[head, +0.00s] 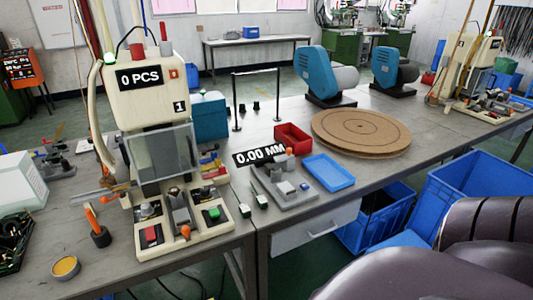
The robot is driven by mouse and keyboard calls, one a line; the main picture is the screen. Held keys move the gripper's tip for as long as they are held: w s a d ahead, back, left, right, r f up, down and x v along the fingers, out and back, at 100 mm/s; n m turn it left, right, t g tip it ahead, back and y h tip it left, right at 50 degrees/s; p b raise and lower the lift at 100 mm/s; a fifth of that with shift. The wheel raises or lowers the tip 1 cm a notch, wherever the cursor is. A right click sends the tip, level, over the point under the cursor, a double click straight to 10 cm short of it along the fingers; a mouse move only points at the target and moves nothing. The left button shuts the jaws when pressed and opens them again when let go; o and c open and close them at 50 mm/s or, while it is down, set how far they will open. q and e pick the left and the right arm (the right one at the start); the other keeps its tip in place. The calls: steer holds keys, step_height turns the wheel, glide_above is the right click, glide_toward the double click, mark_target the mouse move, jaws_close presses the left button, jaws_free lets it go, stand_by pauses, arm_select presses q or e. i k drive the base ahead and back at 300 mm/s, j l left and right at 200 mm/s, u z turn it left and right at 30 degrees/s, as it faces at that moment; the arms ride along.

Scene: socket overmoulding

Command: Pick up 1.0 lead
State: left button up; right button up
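I cannot pick out a lead marked 1.0 with certainty. A bunch of dark hanging strands (513,52) shows at the far right wall, too small to tell apart. Neither of my grippers is in view.
A grey gauge reading 0.00 MM (285,188), a red bin (292,136), a blue tray (328,172) and a round brown turntable (361,132) occupy the bench. Blue crates (462,205) stand below at right. A dark brown padded shape (430,260) fills the lower right.

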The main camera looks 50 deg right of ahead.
mark_target(244, 209)
steer(key=z, duration=1.2)
steer(key=l, duration=0.05)
